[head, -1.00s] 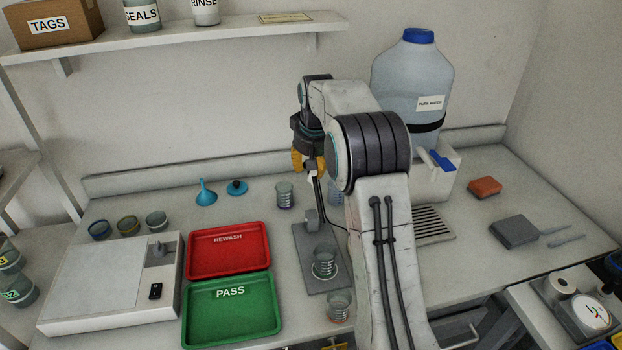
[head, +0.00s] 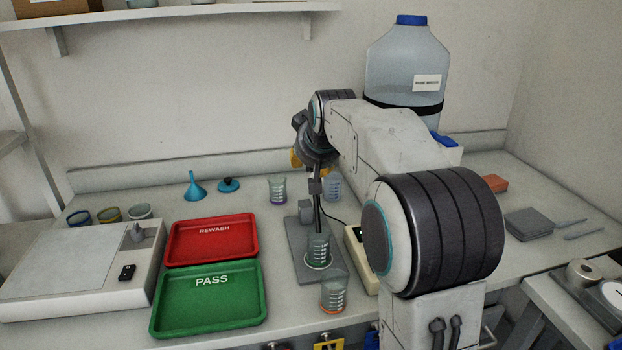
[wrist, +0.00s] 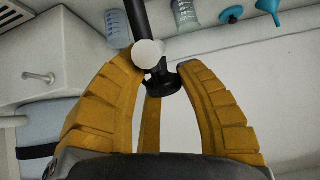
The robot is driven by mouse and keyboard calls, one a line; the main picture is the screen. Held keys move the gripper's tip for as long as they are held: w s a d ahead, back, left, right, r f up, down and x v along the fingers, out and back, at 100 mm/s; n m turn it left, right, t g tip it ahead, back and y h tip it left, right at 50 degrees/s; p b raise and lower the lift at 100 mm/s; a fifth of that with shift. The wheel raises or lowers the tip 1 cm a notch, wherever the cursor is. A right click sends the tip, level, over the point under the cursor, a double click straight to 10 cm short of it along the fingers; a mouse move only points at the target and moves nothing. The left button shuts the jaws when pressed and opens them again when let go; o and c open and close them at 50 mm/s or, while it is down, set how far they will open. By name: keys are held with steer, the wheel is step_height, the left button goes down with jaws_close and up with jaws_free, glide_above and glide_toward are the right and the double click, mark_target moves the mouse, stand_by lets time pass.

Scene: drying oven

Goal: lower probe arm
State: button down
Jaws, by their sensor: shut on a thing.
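My gripper (head: 300,158) hangs over the bench at the top of the probe stand. In the wrist view its yellow fingers (wrist: 160,66) close around the probe arm, at a white round knob (wrist: 148,53) and a black fitting. The dark rod of the probe arm (wrist: 136,18) runs up out of that view. In the head view the probe (head: 318,215) points down at a beaker (head: 318,250) on the grey stand base (head: 297,235). Its lower end overlaps the beaker's mouth; I cannot tell how deep it sits. My arm and gripper hide the grip point there.
A second beaker (head: 333,294) stands in front of the base, with others (head: 277,190) behind. The red REWASH tray (head: 212,249) and green PASS tray (head: 180,300) lie left. A meter box (head: 357,250) is close right, partly behind my arm. A large water jug (head: 405,60) stands behind.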

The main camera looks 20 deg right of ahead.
mark_target(315, 198)
steer(key=shift+s+a+f+t+h+b, duration=0.15)
steer(key=shift+s+f+t+b, duration=0.45)
steer(key=shift+b, duration=1.75)
steer(key=shift+s+a+f+t+h+b, duration=0.1)
steer(key=shift+s+a+f+t+b, duration=0.2)
steer(key=shift+s+t+b, duration=1.3)
steer(key=shift+s+a+f+g+h+b, duration=0.15)
steer(key=shift+f+b, duration=0.25)
steer(key=shift+b, duration=2.7)
steer(key=b, duration=0.1)
steer(key=s+t+b, duration=0.1)
steer(key=b, duration=0.1)
steer(key=shift+a+f, duration=0.15)
steer(key=shift+f, duration=0.05)
steer(key=shift+s+b, duration=0.15)
steer(key=shift+b, duration=0.35)
steer(key=c, duration=1.3)
jaws_free()
steer(key=o, duration=0.4)
steer(key=shift+a+f, duration=0.1)
steer(key=shift+o, duration=0.2)
steer(key=shift+s, duration=0.1)
steer(key=v, duration=1.2)
